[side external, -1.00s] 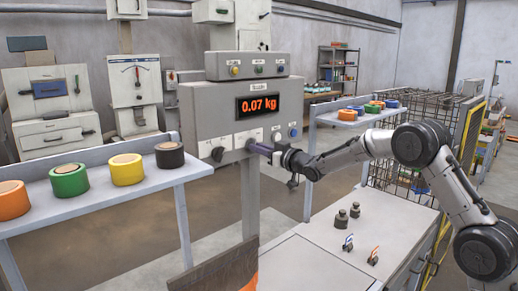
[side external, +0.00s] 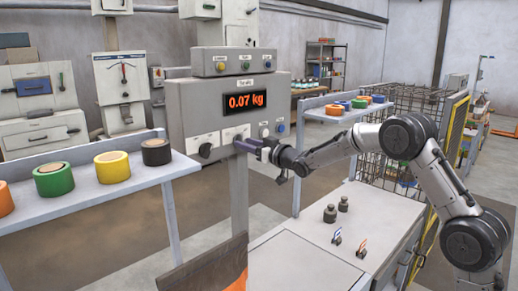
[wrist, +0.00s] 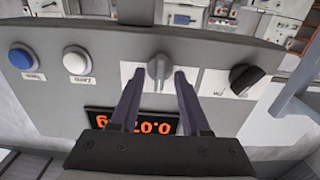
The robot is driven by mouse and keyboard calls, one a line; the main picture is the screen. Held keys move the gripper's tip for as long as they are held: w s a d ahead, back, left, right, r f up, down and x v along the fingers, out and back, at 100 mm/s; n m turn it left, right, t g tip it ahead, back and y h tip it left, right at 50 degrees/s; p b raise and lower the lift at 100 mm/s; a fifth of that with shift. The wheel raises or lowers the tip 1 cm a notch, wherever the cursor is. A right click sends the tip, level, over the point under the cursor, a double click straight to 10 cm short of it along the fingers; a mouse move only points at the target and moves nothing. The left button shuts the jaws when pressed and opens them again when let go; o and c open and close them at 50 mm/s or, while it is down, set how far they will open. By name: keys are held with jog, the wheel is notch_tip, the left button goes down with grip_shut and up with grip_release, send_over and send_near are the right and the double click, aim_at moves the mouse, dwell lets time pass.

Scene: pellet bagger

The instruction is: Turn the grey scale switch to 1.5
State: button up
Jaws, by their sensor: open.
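The grey scale switch (wrist: 159,71) is a round grey knob with a raised grip on a white plate of the panel. In the wrist view, which shows the panel upside down, it sits between my fingertips. My gripper (wrist: 160,76) is open, with one finger on each side of the knob and a small gap at both sides. In the side external view my gripper (side external: 243,145) is at the panel front, below the display (side external: 243,102), which reads 0.07 kg. The fingers hide the grey switch there. The scale markings are too small to read.
A black knob (wrist: 245,78) is beside the grey switch. A white button (wrist: 76,60) and a blue button (wrist: 21,57) are on its other side. Tape rolls stand on a left shelf (side external: 115,190). Two weights (side external: 336,210) stand on the bench below my arm.

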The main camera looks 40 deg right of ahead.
jog(key=s, duration=1.3)
jog(key=shift+s, duration=0.2)
jog(key=s+a+r, duration=0.8)
jog(key=s+r, duration=0.2)
jog(key=r, duration=0.2)
jog(key=s+a+f+g, duration=0.1)
jog(key=s+f+g, duration=0.5)
jog(key=s+f, duration=0.4)
jog(key=s+a+f+g, duration=0.1)
jog(key=s+f+g, duration=0.5)
jog(key=s, duration=1.1)
notch_tip(320, 180, down, 4)
jog(key=shift+f, duration=0.2)
